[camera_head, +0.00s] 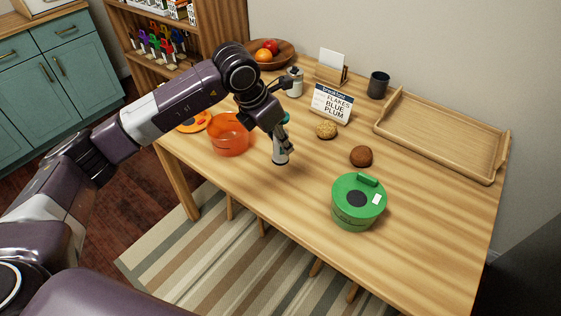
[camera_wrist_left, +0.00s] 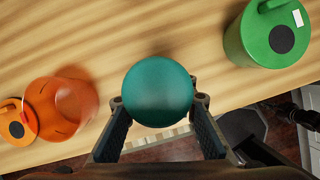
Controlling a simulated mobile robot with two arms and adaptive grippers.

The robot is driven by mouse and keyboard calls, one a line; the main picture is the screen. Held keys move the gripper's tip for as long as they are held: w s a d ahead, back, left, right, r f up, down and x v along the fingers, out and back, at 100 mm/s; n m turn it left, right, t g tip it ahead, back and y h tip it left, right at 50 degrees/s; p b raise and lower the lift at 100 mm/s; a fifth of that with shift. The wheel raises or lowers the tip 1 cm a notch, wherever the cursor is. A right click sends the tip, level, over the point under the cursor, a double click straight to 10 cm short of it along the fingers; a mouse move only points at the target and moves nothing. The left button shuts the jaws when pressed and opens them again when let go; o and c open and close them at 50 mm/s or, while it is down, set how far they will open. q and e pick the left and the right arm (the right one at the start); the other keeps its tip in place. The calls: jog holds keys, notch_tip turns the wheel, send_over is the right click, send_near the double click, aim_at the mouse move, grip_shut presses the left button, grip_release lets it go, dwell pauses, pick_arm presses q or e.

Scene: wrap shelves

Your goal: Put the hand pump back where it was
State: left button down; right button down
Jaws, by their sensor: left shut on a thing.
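My left gripper (camera_head: 284,146) is shut on an upright thing with a pale body (camera_head: 279,152) and a teal top, which I take to be the hand pump. In the left wrist view its round teal end (camera_wrist_left: 158,91) sits between my two fingers. It is over the table's front part, between the orange pot and the green pot. I cannot tell whether its base touches the table. My right gripper is not in view.
An orange see-through pot (camera_head: 230,135) stands left and a green lidded pot (camera_head: 357,203) right. Behind are a pale bottle (camera_head: 294,83), a sign (camera_head: 331,104), a cookie (camera_head: 326,130), a brown bun (camera_head: 361,156), a dark cup (camera_head: 378,85) and a wooden tray (camera_head: 440,130). The front right table is clear.

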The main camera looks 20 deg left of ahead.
pick_arm(q)
notch_tip(320, 180, down, 8)
jog(key=shift+f+p, duration=0.2)
jog(key=shift+p, duration=0.2)
jog(key=c, duration=2)
grip_release()
jog(key=shift+f, duration=0.15)
jog(key=o, duration=0.4)
